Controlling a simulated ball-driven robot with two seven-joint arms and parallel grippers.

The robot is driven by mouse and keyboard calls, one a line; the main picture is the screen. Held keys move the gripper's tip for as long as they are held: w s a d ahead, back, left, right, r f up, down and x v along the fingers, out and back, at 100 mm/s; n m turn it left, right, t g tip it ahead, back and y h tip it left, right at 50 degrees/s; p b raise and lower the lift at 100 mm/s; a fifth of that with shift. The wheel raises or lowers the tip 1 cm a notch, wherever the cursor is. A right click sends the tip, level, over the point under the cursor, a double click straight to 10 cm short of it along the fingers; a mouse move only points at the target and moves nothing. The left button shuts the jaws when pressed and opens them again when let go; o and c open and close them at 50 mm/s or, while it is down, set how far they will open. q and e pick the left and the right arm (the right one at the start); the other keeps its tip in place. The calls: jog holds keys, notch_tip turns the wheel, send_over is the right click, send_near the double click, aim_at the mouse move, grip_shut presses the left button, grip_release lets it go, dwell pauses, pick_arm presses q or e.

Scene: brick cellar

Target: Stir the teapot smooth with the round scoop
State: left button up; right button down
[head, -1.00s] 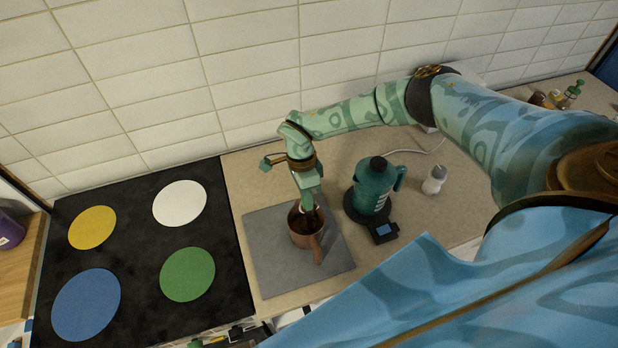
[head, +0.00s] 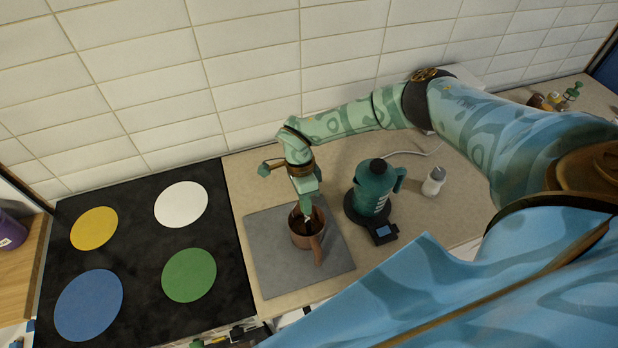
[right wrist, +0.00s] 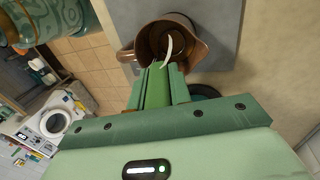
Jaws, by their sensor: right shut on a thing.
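A copper-brown pot (head: 302,241), seemingly the teapot, stands upright on a grey mat, its handle toward the front. In the right wrist view the pot (right wrist: 196,52) shows its open top, with a handle on the left and a spout on the right. My right gripper (head: 305,204) is above the pot's rim, pointing down. It is shut on the round scoop, of which only a pale curved part (right wrist: 169,45) shows inside the pot. The scoop's head and grip are hidden. My left gripper is out of view.
The grey mat (head: 271,267) lies on the beige counter. A teal kettle (head: 371,190) on a dark base with a small display stands close right of the pot, with a white shaker (head: 433,181) beyond. A black hob (head: 140,247) with coloured discs is left. Tiled wall behind.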

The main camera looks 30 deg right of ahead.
jog(key=shift+w, duration=0.1)
jog(key=shift+p+v, duration=0.8)
jog(key=shift+v, duration=0.4)
jog(key=p+v, duration=0.4)
jog(key=v, duration=0.3)
jog(key=shift+r, duration=0.35)
jog(key=shift+r, duration=0.1)
notch_tip(320, 180, up, 4)
jog(key=p, duration=0.3)
jog(key=shift+f, duration=0.2)
